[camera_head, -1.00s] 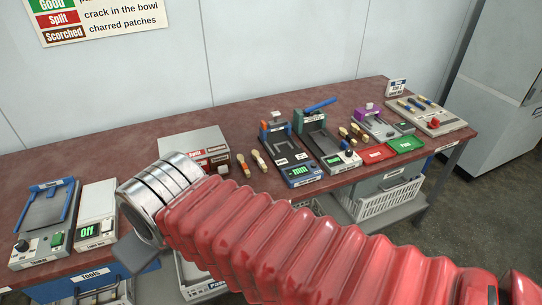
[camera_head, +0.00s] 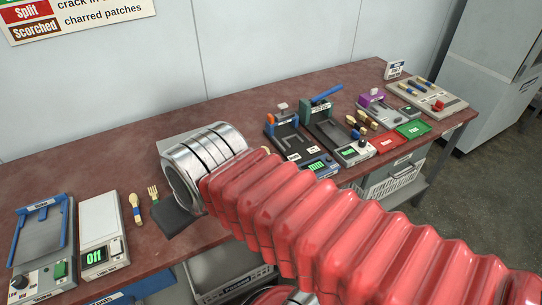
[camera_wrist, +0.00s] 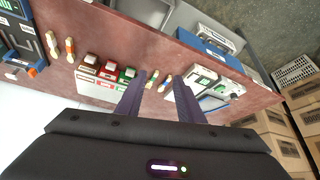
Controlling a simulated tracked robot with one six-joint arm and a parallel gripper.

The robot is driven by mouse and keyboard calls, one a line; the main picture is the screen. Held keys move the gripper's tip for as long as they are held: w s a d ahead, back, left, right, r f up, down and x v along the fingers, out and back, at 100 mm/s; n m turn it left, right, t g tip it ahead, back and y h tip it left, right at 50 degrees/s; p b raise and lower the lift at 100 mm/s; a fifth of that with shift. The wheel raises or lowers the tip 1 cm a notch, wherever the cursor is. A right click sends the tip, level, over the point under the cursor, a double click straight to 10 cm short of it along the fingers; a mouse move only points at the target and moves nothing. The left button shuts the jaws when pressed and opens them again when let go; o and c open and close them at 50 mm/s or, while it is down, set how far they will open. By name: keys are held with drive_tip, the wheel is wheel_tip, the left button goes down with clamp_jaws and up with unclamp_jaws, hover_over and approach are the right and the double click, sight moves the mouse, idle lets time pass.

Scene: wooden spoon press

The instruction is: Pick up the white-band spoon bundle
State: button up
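My gripper (camera_wrist: 161,76) is open and empty above the table, its two dark fingers apart in the wrist view. In the head view only a dark part of it shows below my silver wrist. I cannot make out a white band for certain on any bundle. Two spoon-like wooden pieces lie near the left of the wrist view, a left one (camera_wrist: 55,44) and a right one (camera_wrist: 70,48); the bands are too small to read. In the head view my arm hides most of that spot. A blue-banded wooden spoon (camera_head: 135,207) and a fork (camera_head: 154,195) lie beside the scale.
The scale (camera_head: 101,232) and a blue-framed device (camera_head: 40,245) stand at the left. Two presses (camera_head: 290,138) stand right of my arm, with more wooden pieces (camera_head: 365,122), a red tray (camera_head: 386,143) and a green tray (camera_head: 413,130). A sorting block (camera_wrist: 108,75) shows in the wrist view.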

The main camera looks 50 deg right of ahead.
drive_tip(key=shift+w, duration=0.1)
drive_tip(key=w+d+f+m, duration=0.2)
drive_tip(key=w+d+m, duration=1)
drive_tip(key=d+m, duration=0.65)
drive_tip(key=d+f+m, duration=0.5)
drive_tip(key=d+m, duration=0.5)
drive_tip(key=d, duration=0.1)
drive_tip(key=w+d+f+m+g+h, duration=0.1)
drive_tip(key=d+f+m, duration=0.3)
drive_tip(key=d+m, duration=0.6)
drive_tip(key=shift+d+f, duration=0.4)
drive_tip(key=shift+d, duration=0.15)
drive_tip(key=shift+w+f+m, duration=0.15)
drive_tip(key=shift+m, duration=0.1)
